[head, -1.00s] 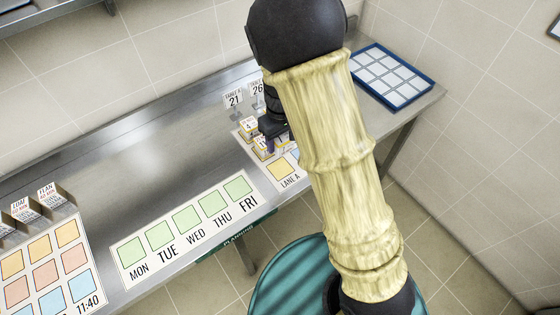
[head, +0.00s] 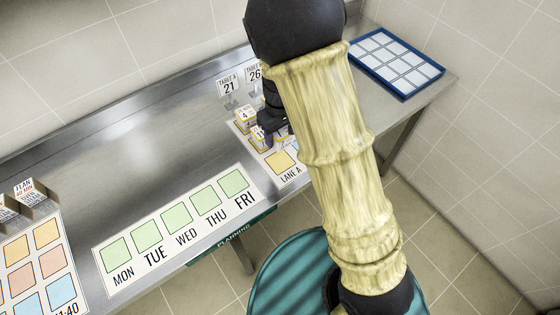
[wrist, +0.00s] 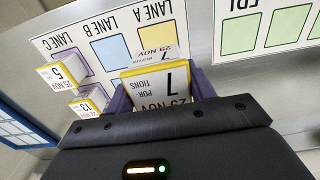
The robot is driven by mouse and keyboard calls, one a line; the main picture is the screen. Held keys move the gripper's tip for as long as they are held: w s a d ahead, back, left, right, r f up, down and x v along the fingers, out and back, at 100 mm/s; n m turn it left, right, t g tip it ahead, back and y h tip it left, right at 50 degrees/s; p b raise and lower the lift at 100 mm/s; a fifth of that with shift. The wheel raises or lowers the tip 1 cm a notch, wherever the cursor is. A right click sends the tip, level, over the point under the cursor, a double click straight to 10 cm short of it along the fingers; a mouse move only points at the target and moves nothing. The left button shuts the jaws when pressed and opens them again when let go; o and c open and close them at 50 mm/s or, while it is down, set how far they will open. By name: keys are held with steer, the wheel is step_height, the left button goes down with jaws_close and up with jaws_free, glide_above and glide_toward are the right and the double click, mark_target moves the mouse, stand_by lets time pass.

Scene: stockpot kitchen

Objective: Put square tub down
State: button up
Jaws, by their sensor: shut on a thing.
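My gripper (wrist: 160,92) is shut on a square tub (wrist: 160,85) with a yellow-edged label reading 7; its purple fingers show on either side. The held tub is over or near the Lane A end of the lane card (wrist: 190,22). I cannot tell whether its base touches the card. Another label with "29 NOV" shows just beyond it, partly covered. In the head view, my gripper (head: 270,122) is low at the card, largely hidden by my arm. Lane A's yellow square (head: 281,161) is visible in front.
Two labelled tubs (wrist: 62,75) (wrist: 88,103) stand on the Lane C side. Table signs 21 (head: 229,87) and 26 (head: 254,76) stand behind. A blue-framed tray (head: 396,62) is at right. The weekday card (head: 178,227) lies left; the steel counter behind it is clear.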

glide_above(280, 161)
steer(key=shift+f, duration=3.15)
steer(key=shift+f, duration=0.1)
steer(key=shift+f+p, duration=0.35)
steer(key=shift+f, duration=1.4)
steer(key=shift+s, duration=0.1)
steer(key=shift+f, duration=0.2)
steer(key=o, duration=1.1)
steer(key=shift+c, duration=0.2)
steer(key=shift+r, duration=0.1)
